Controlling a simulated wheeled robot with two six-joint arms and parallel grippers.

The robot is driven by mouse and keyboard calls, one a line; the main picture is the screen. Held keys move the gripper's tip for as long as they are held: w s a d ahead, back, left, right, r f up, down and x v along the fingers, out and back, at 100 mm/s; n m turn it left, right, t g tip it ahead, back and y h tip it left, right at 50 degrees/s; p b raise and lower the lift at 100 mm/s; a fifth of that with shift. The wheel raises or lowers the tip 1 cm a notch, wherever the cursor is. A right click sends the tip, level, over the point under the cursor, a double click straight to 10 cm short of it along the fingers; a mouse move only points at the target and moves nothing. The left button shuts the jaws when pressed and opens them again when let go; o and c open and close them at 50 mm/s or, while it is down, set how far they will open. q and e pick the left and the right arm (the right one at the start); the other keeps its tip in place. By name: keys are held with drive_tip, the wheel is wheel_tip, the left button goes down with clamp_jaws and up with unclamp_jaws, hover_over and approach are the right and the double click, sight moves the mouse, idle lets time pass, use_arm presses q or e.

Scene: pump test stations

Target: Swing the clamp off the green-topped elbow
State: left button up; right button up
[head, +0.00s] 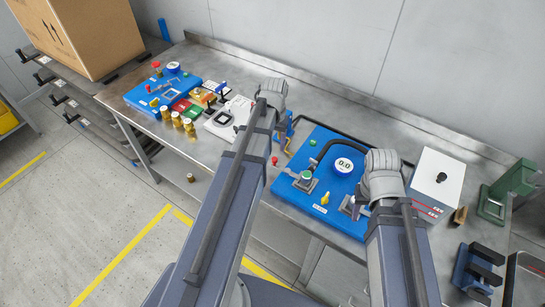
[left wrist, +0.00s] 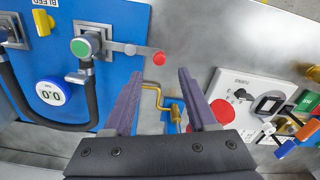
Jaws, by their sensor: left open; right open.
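The green-topped elbow (left wrist: 85,46) stands on the blue board in the left wrist view, joined to a black hose. It also shows in the head view (head: 307,175). The clamp (left wrist: 130,49) is a grey bar reaching from the elbow's top to a red ball at its end. The red ball also shows in the head view (head: 275,160). My left gripper (left wrist: 158,76) is open and empty, its fingers just short of the red ball and apart from it.
A round gauge reading 0.0 (left wrist: 50,92) and a yellow handle (left wrist: 43,21) are on the board. A brass crank on a blue block (left wrist: 172,116) lies close beyond my left fingers. A white panel (left wrist: 258,100) is to the right. A white box (head: 436,177) stands right of my right arm.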

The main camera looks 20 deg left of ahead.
sight(274, 158)
use_arm(q)
wheel_tip(274, 158, down, 7)
drive_tip(key=b, duration=0.7)
drive_tip(key=shift+f, duration=0.15)
use_arm(e)
wheel_tip(274, 158, down, 7)
drive_tip(key=shift+f, duration=0.2)
use_arm(q)
drive_tip(key=shift+c, duration=0.4)
clamp_jaws()
